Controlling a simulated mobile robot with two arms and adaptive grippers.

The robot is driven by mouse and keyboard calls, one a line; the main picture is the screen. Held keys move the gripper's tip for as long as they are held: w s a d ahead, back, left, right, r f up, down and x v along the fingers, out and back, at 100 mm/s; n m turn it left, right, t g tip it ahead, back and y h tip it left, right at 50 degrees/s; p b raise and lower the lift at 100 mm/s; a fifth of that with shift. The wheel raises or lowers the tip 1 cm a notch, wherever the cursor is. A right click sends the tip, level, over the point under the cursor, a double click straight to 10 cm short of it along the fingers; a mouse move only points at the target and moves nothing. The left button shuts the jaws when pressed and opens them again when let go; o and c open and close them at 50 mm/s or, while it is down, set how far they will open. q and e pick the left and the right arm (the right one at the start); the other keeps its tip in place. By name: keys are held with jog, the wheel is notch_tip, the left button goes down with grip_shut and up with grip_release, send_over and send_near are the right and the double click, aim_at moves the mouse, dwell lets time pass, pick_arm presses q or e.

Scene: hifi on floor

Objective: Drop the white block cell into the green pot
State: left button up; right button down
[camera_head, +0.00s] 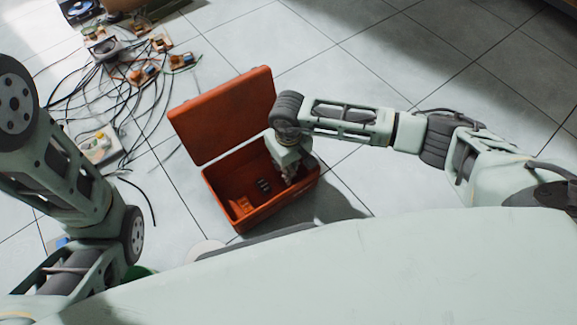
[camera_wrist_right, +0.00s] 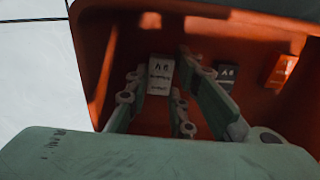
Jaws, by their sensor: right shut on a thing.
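The white block cell (camera_wrist_right: 160,75) has dark printing and shows between the two fingers of my right gripper (camera_wrist_right: 158,88) in the right wrist view. The right gripper is shut on it, inside the open orange toolbox (camera_head: 222,193). In the head view this gripper (camera_head: 291,174) points down into the right part of the box, and the cell cannot be made out there. A green edge (camera_head: 140,272), perhaps the green pot, shows at the lower left, mostly hidden by my left arm and body. My left gripper is out of view.
A dark block (camera_head: 264,185) and a small orange block (camera_head: 243,205) lie in the toolbox. Its raised lid (camera_head: 224,114) stands at the far left side. Tangled cables and circuit boards (camera_head: 140,74) cover the floor at the upper left. The tiled floor at upper right is clear.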

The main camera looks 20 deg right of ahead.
notch_tip(320, 180, up, 9)
jog(key=p, duration=0.5)
